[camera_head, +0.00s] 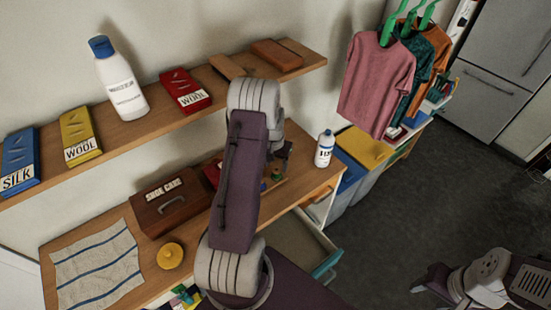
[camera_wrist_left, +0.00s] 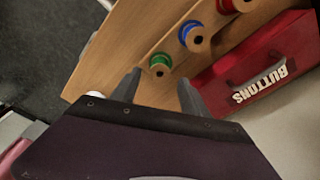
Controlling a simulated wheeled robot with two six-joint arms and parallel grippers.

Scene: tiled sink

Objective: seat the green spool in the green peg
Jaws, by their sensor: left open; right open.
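My left gripper (camera_wrist_left: 160,80) is open and empty. Its fingertips point toward the green spool, one to each side of it in the picture; I cannot tell the remaining distance. In the head view, green shows small (camera_head: 276,175) beside my left gripper (camera_head: 283,152), partly hidden by my arm. I cannot make out a separate green peg. My right gripper (camera_head: 428,282) is open and empty over the floor at lower right.
A blue spool (camera_wrist_left: 192,36) and a red spool (camera_wrist_left: 236,5) stand close by. A red BUTTONS box (camera_wrist_left: 258,72) is beside them. A white bottle (camera_head: 325,148) stands near the table's right end. A drawer (camera_head: 305,245) is open below. A shelf (camera_head: 215,98) runs above.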

